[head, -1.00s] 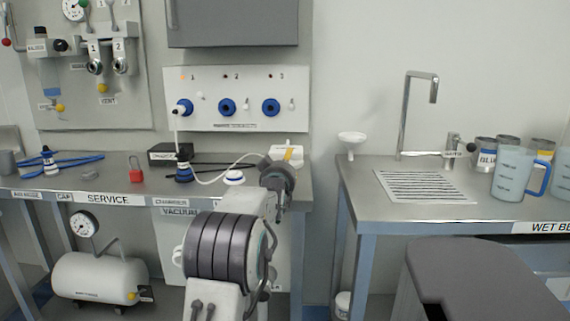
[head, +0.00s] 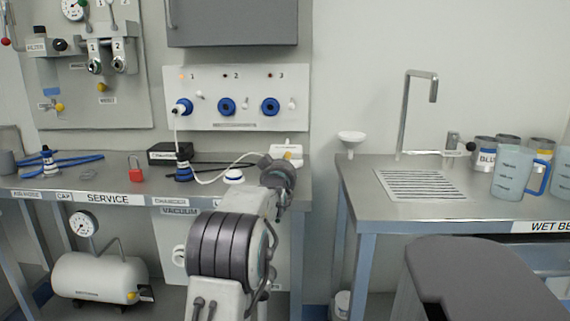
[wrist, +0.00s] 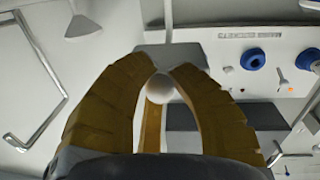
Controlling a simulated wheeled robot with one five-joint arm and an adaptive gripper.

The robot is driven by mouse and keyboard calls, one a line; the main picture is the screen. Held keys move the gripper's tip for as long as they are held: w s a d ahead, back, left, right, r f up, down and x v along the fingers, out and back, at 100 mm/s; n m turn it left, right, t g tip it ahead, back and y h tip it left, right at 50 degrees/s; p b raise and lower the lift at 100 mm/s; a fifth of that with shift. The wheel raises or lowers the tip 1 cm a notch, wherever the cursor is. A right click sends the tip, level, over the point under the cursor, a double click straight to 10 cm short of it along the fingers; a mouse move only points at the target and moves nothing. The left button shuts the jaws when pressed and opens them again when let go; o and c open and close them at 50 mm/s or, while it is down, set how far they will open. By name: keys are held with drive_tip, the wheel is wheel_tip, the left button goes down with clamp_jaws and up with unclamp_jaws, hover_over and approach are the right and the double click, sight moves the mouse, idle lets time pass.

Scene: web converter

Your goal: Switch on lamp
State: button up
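A white panel (head: 210,115) on the wall has three blue ports numbered 1, 2 and 3, with small indicator lights and white toggle switches. The light by 1 (head: 181,77) glows orange; the lights by 2 (head: 222,76) and 3 (head: 270,75) look dark red. I cannot tell which thing the task calls the lamp. My gripper (wrist: 163,69) has tan fingers curving inward, their tips a little apart. A white ball (wrist: 159,89) shows between them; I cannot tell whether they touch it. In the head view my wrist hides most of the gripper.
A white box (head: 292,149) stands behind my wrist at the left bench's right end. A grey cabinet (head: 231,22) hangs above the panel. A gap separates the right bench (head: 400,207), with funnel, tap and jugs.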

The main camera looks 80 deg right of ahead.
clamp_jaws()
drive_tip(key=shift+w+r+p, duration=0.1)
drive_tip(key=shift+p, duration=0.25)
drive_tip(key=y+p, duration=0.1)
drive_tip(key=p, duration=0.2)
drive_tip(key=shift+r, duration=0.4)
drive_tip(key=y+p, duration=0.1)
drive_tip(key=p, duration=0.1)
drive_tip(key=y+p, duration=0.1)
drive_tip(key=p, duration=0.2)
drive_tip(key=shift+a+r, duration=0.1)
drive_tip(key=shift+r, duration=0.2)
drive_tip(key=y+p, duration=0.3)
drive_tip(key=p, duration=0.4)
drive_tip(key=shift+r+n, duration=0.1)
drive_tip(key=shift+n, duration=0.2)
drive_tip(key=shift+y+p, duration=0.4)
drive_tip(key=shift+p, duration=0.1)
drive_tip(key=shift+f+y+p, duration=0.25)
drive_tip(key=shift+y+p, duration=0.05)
drive_tip(key=shift+p, duration=0.05)
drive_tip(key=shift+o, duration=2.3)
unclamp_jaws()
drive_tip(key=shift+a+r, duration=0.1)
drive_tip(key=o, duration=0.4)
